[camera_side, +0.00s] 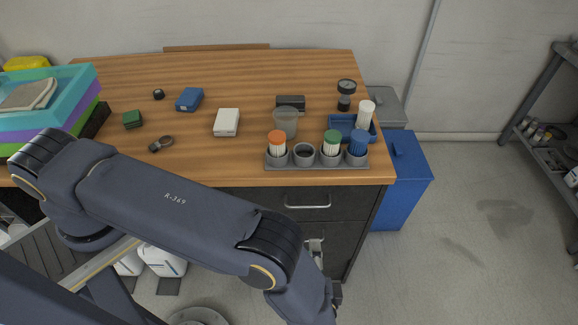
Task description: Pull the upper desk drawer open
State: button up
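The upper desk drawer (280,205) is the dark front just under the right part of the wooden desk top. It looks closed, with its face flush with the desk. Its silver bar handle (308,206) is in clear view, and nothing touches it. A second dark drawer front (345,236) lies below, partly hidden by my arm. The end of my arm is at the bottom edge, mostly hidden or cut off. I cannot make out my fingertips or whether they are open.
A grey rack (317,163) with several capped containers stands near the desk's front edge above the drawer. A blue bin (408,175) stands right of the desk. White jugs (163,261) stand on the floor at left.

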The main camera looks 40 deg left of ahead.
aim_at(310, 207)
jog(key=x, duration=1.5)
jog(key=shift+w+a, duration=0.2)
jog(key=shift+c, duration=0.4)
grip_shut()
